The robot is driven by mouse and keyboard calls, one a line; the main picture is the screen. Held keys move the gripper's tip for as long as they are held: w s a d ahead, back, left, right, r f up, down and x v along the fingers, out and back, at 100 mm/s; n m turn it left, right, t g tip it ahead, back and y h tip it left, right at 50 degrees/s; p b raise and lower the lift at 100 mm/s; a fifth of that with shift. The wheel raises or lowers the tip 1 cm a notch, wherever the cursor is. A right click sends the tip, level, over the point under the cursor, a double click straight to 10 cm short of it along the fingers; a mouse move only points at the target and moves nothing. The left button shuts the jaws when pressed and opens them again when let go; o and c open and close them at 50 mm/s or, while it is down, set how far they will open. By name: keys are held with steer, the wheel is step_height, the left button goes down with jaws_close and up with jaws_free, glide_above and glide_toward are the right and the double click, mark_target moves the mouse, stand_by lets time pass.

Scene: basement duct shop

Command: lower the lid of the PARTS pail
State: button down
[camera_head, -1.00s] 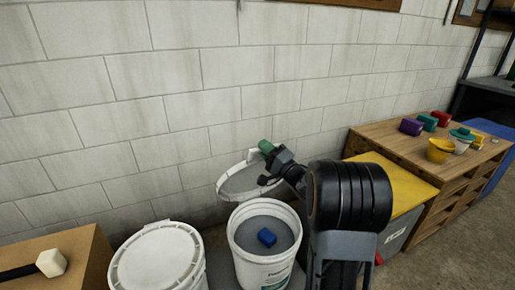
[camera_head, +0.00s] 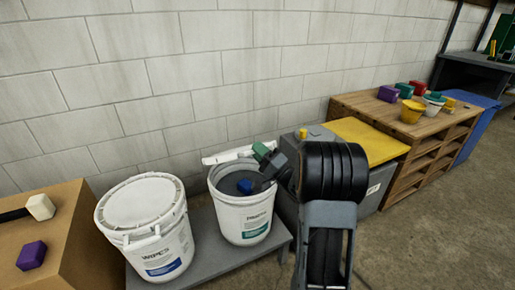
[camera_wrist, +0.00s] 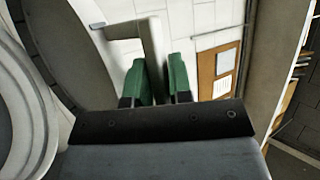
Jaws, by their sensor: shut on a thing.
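The PARTS pail (camera_head: 243,220) is a white bucket with a green label, standing on a low grey bench. Its white lid (camera_head: 218,157) is raised at the pail's back rim and shows nearly edge-on as a thin strip. A blue block (camera_head: 244,186) lies inside the pail on a grey surface. My gripper (camera_head: 262,152) has green fingertips and is at the lid's right part, above the pail's right rim. In the wrist view my gripper (camera_wrist: 160,80) is shut on a white bar-like grip (camera_wrist: 154,48) of the lid. My gripper hides part of the lid.
A closed white WIPES pail (camera_head: 150,225) stands close on the left. A grey bin with a yellow lid (camera_head: 368,140) is close on the right, partly behind my arm. A wooden bench (camera_head: 385,112) with pots and blocks stands farther right. The wall is behind.

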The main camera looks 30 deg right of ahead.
steer(key=shift+d+f, duration=0.1)
steer(key=shift+f, duration=0.05)
steer(key=c, duration=1.1)
jaws_free()
steer(key=shift+p+v, duration=0.6)
steer(key=shift+v, duration=6.35)
